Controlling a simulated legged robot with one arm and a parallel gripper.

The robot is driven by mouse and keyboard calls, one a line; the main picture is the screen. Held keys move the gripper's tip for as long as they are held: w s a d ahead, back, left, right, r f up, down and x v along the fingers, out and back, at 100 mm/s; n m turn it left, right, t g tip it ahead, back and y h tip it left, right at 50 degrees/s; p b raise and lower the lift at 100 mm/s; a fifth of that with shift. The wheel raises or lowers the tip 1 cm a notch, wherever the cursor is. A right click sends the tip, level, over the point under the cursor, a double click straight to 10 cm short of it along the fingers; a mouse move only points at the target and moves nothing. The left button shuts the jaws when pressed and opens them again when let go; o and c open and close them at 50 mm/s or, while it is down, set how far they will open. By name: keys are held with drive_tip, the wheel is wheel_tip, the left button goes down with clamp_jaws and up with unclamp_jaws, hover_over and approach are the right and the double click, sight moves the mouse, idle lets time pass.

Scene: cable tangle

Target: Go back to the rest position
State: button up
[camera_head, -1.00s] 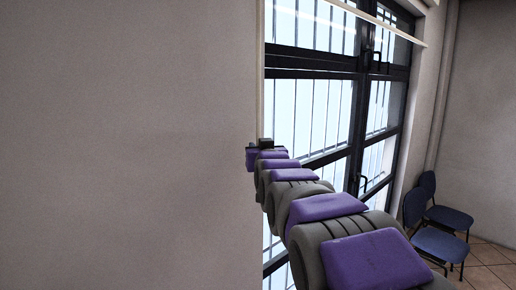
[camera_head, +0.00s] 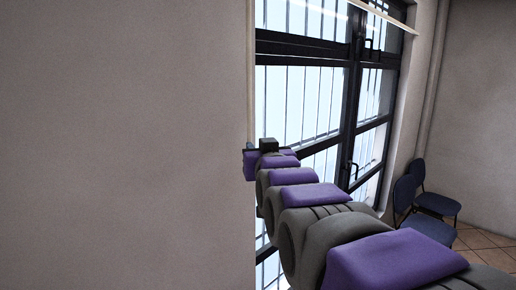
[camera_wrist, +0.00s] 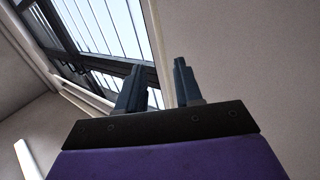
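My gripper (camera_wrist: 158,78) shows in the wrist view with its two dark fingers apart and nothing between them. The wrist view is tilted and faces the window, the wall and a bit of ceiling. In the head view my purple and grey arm reaches away from the lower right toward the window. The far end of the arm, with a small dark block on it, is beside the wall's edge; the fingers cannot be made out there. No cable is in view.
A plain wall (camera_head: 120,150) fills the left of the head view. A tall barred window (camera_head: 310,100) stands behind the arm. Blue chairs (camera_head: 428,215) stand at the right by the window, on a tiled floor (camera_head: 485,243).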

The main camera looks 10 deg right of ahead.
drive_tip(key=shift+f, duration=0.1)
drive_tip(key=s+d+f+g+b, duration=0.1)
drive_tip(key=s+f+g+b, duration=0.3)
drive_tip(key=f, duration=0.6)
drive_tip(key=s+d+f+g, duration=0.1)
drive_tip(key=s+f+g, duration=0.2)
drive_tip(key=s+f, duration=0.45)
drive_tip(key=s+d+f+g+b, duration=0.1)
drive_tip(key=s+f+g, duration=0.2)
drive_tip(key=f, duration=0.8)
drive_tip(key=s+f+g+b, duration=0.1)
drive_tip(key=s+f+g, duration=0.2)
drive_tip(key=s+f, duration=0.2)
drive_tip(key=s+d+f+g+b, duration=0.1)
drive_tip(key=s+f, duration=0.4)
drive_tip(key=s, duration=0.7)
drive_tip(key=s+f+g+b, duration=0.2)
drive_tip(key=s+f+g, duration=0.3)
drive_tip(key=s, duration=0.4)
drive_tip(key=shift+d+f+g+h, duration=0.15)
drive_tip(key=shift+f+g+h, duration=0.15)
drive_tip(key=shift+f+g, duration=0.15)
